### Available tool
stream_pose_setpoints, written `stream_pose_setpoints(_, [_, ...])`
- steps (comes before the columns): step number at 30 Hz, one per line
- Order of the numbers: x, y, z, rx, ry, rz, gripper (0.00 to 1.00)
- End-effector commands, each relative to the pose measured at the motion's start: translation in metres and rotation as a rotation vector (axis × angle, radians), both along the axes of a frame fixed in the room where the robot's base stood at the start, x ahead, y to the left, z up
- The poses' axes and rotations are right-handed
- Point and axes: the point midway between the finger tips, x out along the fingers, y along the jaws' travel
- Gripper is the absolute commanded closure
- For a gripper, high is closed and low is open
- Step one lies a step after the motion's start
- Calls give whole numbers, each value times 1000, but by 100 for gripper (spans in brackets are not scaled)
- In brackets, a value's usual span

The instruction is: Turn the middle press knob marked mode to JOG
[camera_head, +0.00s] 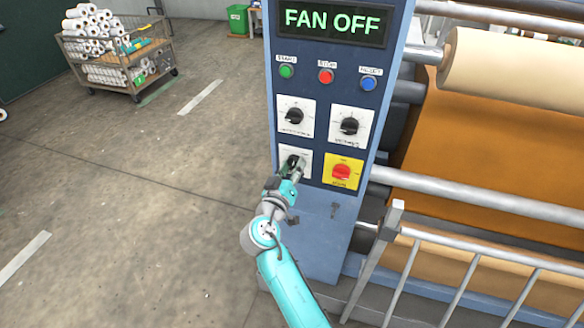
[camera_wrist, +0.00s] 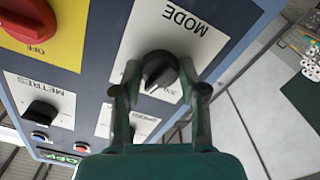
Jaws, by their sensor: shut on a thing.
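The mode knob (camera_wrist: 158,70) is a black rotary knob on a white plate (camera_wrist: 205,20) lettered MODE, upside down in the wrist view. The fingers of my gripper (camera_wrist: 159,66) stand on either side of the knob and are shut on it. The knob's ridge points to the lower left in that view, beside small lettering partly hidden by the knob and fingers. In the head view my gripper (camera_head: 292,167) is at the lower left plate of the blue press panel (camera_head: 318,225), and covers much of the knob (camera_head: 292,160).
A red knob (camera_head: 341,172) on a yellow plate is close to the right. Two black knobs (camera_head: 295,116) (camera_head: 350,126) sit above, below green, red and blue buttons. The display (camera_head: 332,21) reads FAN OFF. A railing (camera_head: 470,250) and rollers stand to the right.

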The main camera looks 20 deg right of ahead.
Motion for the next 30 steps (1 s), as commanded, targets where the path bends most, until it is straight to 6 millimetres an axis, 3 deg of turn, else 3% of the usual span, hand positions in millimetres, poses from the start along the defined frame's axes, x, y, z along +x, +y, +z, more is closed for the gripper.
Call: stream_pose_setpoints(30, [0,0,1,-739,536,3,93])
